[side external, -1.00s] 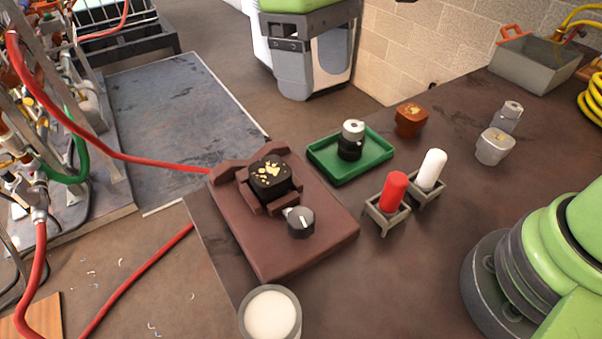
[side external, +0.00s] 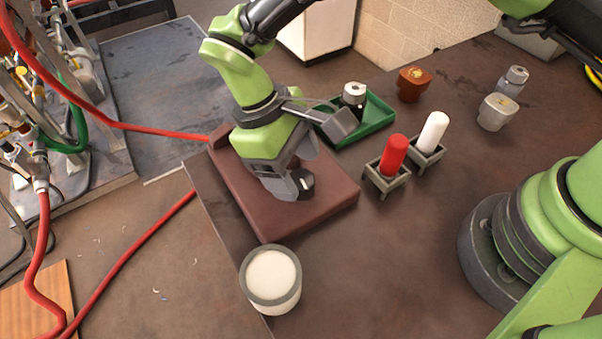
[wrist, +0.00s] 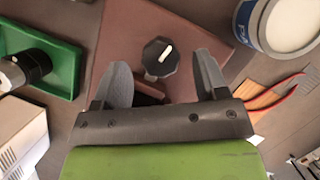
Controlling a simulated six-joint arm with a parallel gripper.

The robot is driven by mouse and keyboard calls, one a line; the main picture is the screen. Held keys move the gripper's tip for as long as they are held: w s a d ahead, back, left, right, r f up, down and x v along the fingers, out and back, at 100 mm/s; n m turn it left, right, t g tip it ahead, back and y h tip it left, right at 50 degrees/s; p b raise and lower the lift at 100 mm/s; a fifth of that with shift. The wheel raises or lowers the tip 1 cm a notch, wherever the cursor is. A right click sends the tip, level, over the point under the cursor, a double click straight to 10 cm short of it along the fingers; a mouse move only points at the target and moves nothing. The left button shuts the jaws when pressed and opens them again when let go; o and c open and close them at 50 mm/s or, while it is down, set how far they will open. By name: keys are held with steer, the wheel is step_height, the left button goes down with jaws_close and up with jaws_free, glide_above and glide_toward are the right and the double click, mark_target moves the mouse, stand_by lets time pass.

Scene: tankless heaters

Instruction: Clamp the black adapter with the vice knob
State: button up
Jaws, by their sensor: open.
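The vice is a reddish-brown block (side external: 327,198) at the table's left edge. Its dark round knob (side external: 307,181) shows beside my fingers in the side view. In the wrist view the knob (wrist: 160,57), with a white pointer mark, lies between my two grey fingertips with a gap on each side. My gripper (wrist: 162,66) is open, pointing down over the vice, and holds nothing. The black adapter and the vice jaws are hidden behind my gripper in the side view. In the wrist view only a dark part shows below the knob, and I cannot tell what it is.
A green tray (side external: 376,122) with a black-and-silver part (side external: 354,97) stands close behind my gripper. Red (side external: 394,155) and white (side external: 433,134) cylinders stand in holders to the right. A white-filled can (side external: 271,282) stands in front of the vice. The table's front middle is clear.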

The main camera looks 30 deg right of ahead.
steer(key=shift+x, duration=1.35)
steer(key=c, duration=0.9)
steer(key=shift+c, duration=0.2)
